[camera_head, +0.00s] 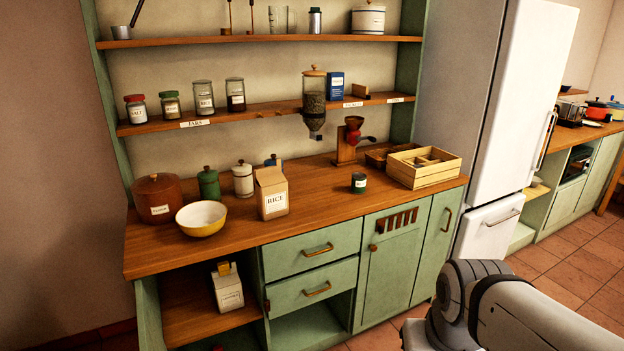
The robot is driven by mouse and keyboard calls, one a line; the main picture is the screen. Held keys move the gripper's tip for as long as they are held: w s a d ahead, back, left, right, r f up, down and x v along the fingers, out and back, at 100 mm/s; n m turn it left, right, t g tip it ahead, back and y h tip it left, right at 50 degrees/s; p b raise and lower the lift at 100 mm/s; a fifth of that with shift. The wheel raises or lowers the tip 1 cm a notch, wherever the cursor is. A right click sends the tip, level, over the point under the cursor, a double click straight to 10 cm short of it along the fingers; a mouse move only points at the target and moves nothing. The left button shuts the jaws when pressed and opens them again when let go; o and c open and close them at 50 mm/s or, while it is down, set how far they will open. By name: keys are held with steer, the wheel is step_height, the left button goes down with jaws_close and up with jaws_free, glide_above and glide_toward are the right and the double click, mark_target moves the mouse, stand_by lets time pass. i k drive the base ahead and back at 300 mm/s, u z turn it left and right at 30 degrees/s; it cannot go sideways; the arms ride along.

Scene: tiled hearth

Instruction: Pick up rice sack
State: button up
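The rice sack (271,195) is a tan paper bag with a folded top and a white label reading RICE. It stands upright on the wooden counter (310,222), near its front edge and left of the middle. Part of my arm shows at the lower right, apart from the sack. My gripper is not in view.
A yellow bowl (201,220) stands just left of the sack. A cream canister (242,180), a green canister (208,184) and a brown crock (159,199) stand behind and left. A small dark tin (358,184) and wooden crate (424,168) are to the right. Shelves hang above.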

mark_target(272, 200)
steer(key=u, duration=0.15)
steer(key=i, duration=1.5)
steer(key=u, duration=0.85)
steer(key=k, duration=0.7)
steer(key=u, duration=0.15)
steer(key=i, duration=0.8)
steer(key=z, duration=0.1)
